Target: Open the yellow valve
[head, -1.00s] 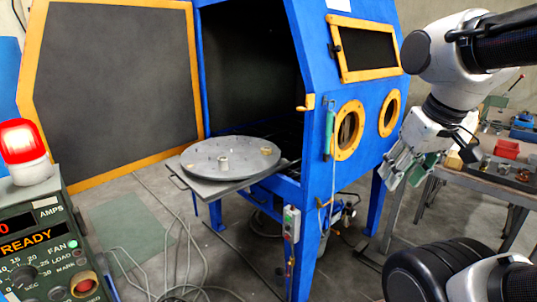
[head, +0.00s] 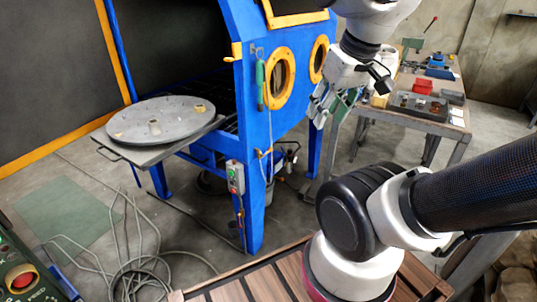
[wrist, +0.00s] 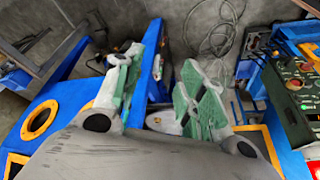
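A small yellow valve handle (head: 264,153) shows on the front corner of the blue blast cabinet (head: 233,140), above a control box and a thin hose. It is small, and its exact setting cannot be told. My gripper (head: 329,112) hangs to the right of the cabinet front, higher in the picture than the valve and apart from it. In the wrist view the two green-padded fingers of my gripper (wrist: 160,68) are spread, with nothing held between them. Part of the blue cabinet shows past them. I cannot make out the valve in the wrist view.
A round grey turntable (head: 160,120) sits outside the cabinet opening at left. A control box (head: 235,177) hangs on the cabinet's corner. A workbench (head: 455,130) with tools stands behind my arm. Cables (head: 135,265) lie on the floor at lower left.

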